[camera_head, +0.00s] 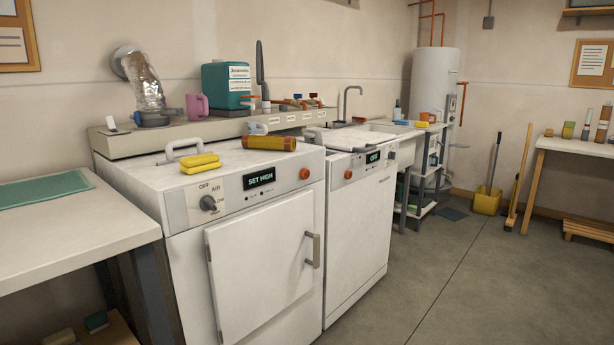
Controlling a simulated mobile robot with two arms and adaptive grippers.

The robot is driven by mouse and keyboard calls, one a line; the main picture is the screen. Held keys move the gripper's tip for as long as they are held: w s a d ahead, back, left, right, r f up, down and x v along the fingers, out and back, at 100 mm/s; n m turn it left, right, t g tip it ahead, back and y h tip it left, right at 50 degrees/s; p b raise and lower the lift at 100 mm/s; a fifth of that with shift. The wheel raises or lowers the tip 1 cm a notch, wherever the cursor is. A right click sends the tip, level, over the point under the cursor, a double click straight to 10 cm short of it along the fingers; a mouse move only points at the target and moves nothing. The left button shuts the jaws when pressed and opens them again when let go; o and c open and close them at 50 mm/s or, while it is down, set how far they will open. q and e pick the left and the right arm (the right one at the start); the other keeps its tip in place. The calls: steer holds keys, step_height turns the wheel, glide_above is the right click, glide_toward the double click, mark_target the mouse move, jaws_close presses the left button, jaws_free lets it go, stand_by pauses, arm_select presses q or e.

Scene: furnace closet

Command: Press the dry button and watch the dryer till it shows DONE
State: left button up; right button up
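The dryer appears to be the white machine (262,255) at the left, with a silvery vent hose (146,85) behind it. Its dark display (258,178) reads "SET HIGH". A dark dial (208,203) sits left of the display, with small lettering around it, including "AIR". An orange-red round button (305,173) sits right of the display; I cannot read a label on it. The front door (258,270) has a grey handle at its right edge; I cannot tell whether it is fully latched. Neither of my grippers is in view.
A second white machine (350,240) stands to the right; its display (373,157) reads "OFF". Yellow sponges (200,163) and an orange-brown roll (269,143) lie on the dryer top. A white table (70,235) stands left.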

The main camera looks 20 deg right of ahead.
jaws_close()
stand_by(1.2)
